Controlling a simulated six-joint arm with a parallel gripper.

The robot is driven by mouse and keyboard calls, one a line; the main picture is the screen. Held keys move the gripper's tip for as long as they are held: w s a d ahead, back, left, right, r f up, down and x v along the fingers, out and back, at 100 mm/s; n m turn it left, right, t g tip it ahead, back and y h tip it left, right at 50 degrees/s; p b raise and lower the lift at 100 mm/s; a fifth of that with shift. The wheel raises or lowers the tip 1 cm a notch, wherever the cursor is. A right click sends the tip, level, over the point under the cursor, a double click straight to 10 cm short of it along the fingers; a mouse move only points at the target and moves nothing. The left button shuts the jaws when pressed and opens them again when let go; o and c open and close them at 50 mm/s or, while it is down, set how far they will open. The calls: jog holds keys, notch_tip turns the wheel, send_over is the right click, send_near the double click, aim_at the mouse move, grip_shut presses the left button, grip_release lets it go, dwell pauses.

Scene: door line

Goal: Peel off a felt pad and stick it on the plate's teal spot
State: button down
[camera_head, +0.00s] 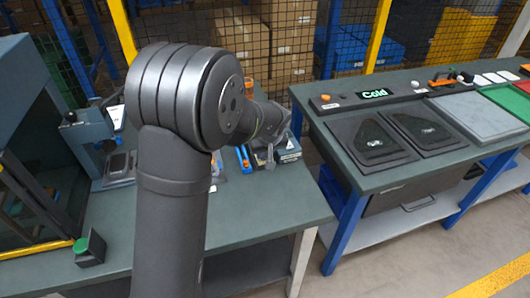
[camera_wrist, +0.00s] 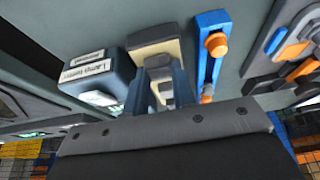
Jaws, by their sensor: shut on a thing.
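My gripper (camera_wrist: 160,92) points at the bench in the wrist view, with its two dark blue-grey fingers close together. It is shut on a small pale piece (camera_wrist: 166,93) that shows between the fingers. I cannot tell whether this piece is a felt pad. A tan block with a grey top (camera_wrist: 156,47) lies just beyond the fingertips; I cannot tell whether they touch it. In the head view my arm hides most of the gripper. I cannot make out the plate or a teal spot in either view.
A grey-blue box labelled as a lamp tester (camera_wrist: 100,75) stands left of the fingers. A blue rail with an orange knob (camera_wrist: 216,45) lies close on their right. Grey and orange pieces (camera_wrist: 292,50) lie farther right. A green button box (camera_head: 90,248) stands at the bench's left front.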

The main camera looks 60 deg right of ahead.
aim_at(265, 156)
jog(key=shift+r, duration=0.2)
jog(key=shift+r, duration=2.95)
jog(key=w+a+r, duration=0.4)
jog(key=w+a, duration=0.4)
jog(key=w+a+r, duration=0.5)
jog(key=w+a, duration=0.3)
jog(key=w, duration=0.1)
jog(key=w+a+r+n, duration=0.1)
jog(key=w+a+r, duration=0.3)
jog(key=w+a, duration=0.5)
jog(key=shift+w+r, duration=0.2)
jog(key=shift+r, duration=0.15)
